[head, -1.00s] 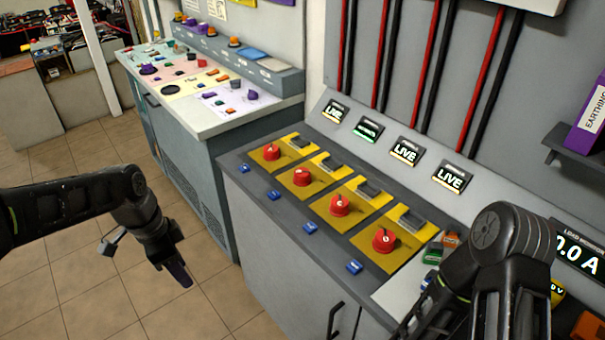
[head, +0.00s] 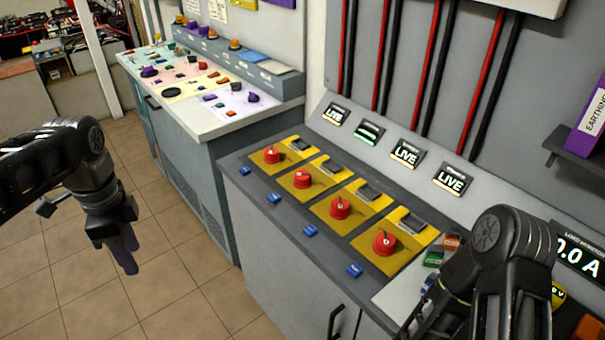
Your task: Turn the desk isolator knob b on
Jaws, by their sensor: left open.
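Four red knobs on yellow plates stand in a row on the grey desk (head: 237,165). Knob b (head: 302,180) appears to be the second from the left; its letter is too small to read surely. The display (head: 368,133) second from left glows green, while the others read LIVE. My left gripper (head: 127,257) hangs over the floor, left of the desk and well apart from the knobs; it is open and empty. My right gripper (head: 458,328) is at the lower right, partly cut off by the frame's bottom edge, and its opening cannot be told.
Another control console (head: 200,130) stands behind to the left. Small blue tags (head: 310,230) line the desk's front. A shelf (head: 580,150) with a purple binder (head: 592,125) juts from the wall at right. The tiled floor at left is clear.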

